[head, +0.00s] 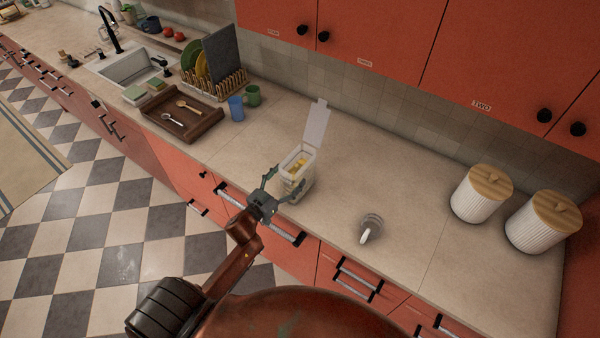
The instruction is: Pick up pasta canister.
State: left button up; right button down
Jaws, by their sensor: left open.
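The pasta canister (301,155) appears to be the pale, upright container with its lid standing open and yellow contents showing inside. It stands on the counter near the front edge, in the middle of the head view. My left gripper (287,179) is open, with its fingers spread at the near side of the canister. The gripper partly covers the canister's lower front, and I cannot tell whether the fingers touch it. My right gripper is not in view.
Two ribbed white canisters with wooden lids (482,194) (543,222) stand at the right. A small ribbed object with a white handle (371,228) lies nearer. Blue (236,108) and green (253,96) cups stand left, beside a brown tray (158,127). Red cabinets (375,40) overhang the counter.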

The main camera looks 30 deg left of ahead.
aim_at(298, 165)
pick_arm(q)
jog(key=shift+w+r, duration=0.1)
jog(key=shift+w, duration=0.9)
jog(key=w, duration=0.1)
jog(key=w+p, duration=0.1)
jog(key=w, duration=0.1)
jog(key=shift+w+d+r, duration=0.15)
jog(key=shift+d, duration=0.05)
jog(key=shift+w, duration=0.35)
jog(key=shift+d, duration=0.1)
jog(key=c, duration=0.8)
grip_shut()
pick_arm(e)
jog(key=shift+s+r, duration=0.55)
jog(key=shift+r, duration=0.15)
